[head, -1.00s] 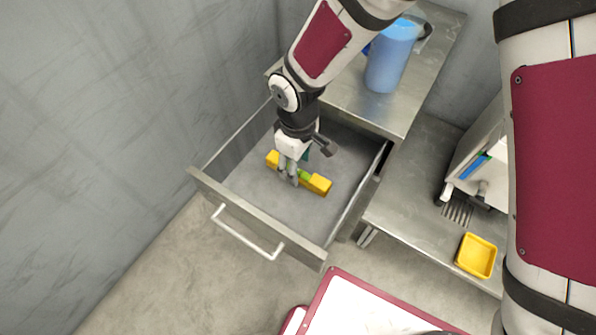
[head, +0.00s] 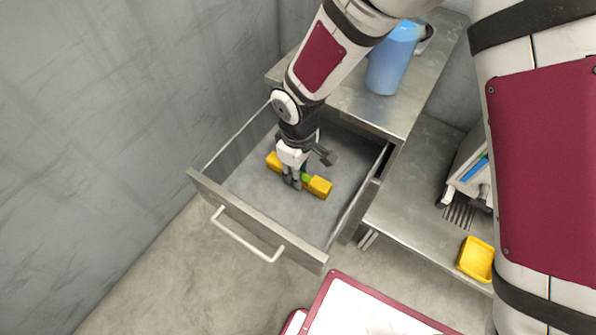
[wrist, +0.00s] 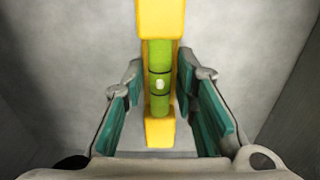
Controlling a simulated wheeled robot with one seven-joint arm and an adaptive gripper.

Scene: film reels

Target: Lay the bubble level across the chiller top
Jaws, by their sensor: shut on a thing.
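The bubble level (head: 319,187) is a yellow bar with a green vial section in its middle, inside the open drawer. The wrist view shows the level (wrist: 160,22) running lengthwise between the teal-padded fingers, with its vial facing the camera. My gripper (head: 292,183) points down into the drawer and is shut on the level around its middle; it also shows in the wrist view (wrist: 160,85). I cannot tell whether the level touches the drawer floor. A pale boxy appliance (head: 467,160), possibly the chiller, stands at right, partly hidden by my arm.
The open drawer (head: 240,222) has raised walls around my gripper. A blue pitcher (head: 390,62) stands on the steel counter (head: 360,105) above it. A yellow tray (head: 475,258) sits on the lower steel shelf (head: 410,225) at right. A grey wall is at left.

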